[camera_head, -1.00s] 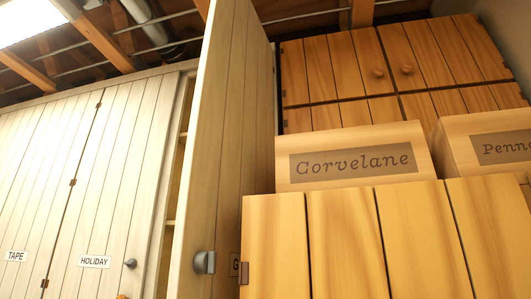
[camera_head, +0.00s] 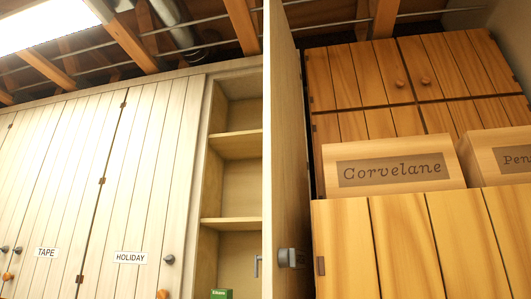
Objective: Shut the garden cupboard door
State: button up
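A tall pale plank door (camera_head: 283,150) stands swung out, seen almost edge-on near the middle of the head view. A grey knob (camera_head: 290,257) sits low on it. Its label is not readable now. To its left is the open cupboard bay (camera_head: 235,175), with bare wooden shelves and a small green box (camera_head: 221,294) at the bottom edge. The open door appears to belong to this bay; that it is the garden one I cannot read. My gripper is not in view.
Closed doors labelled TAPE (camera_head: 47,252) and HOLIDAY (camera_head: 130,257) stand left. Right of the open door are a wooden plank cabinet (camera_head: 420,245), a box marked Corvelane (camera_head: 393,168), a second box (camera_head: 500,155) and a darker cupboard (camera_head: 400,85) behind.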

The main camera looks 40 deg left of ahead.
aim_at(287, 223)
jog(key=u, duration=1.35)
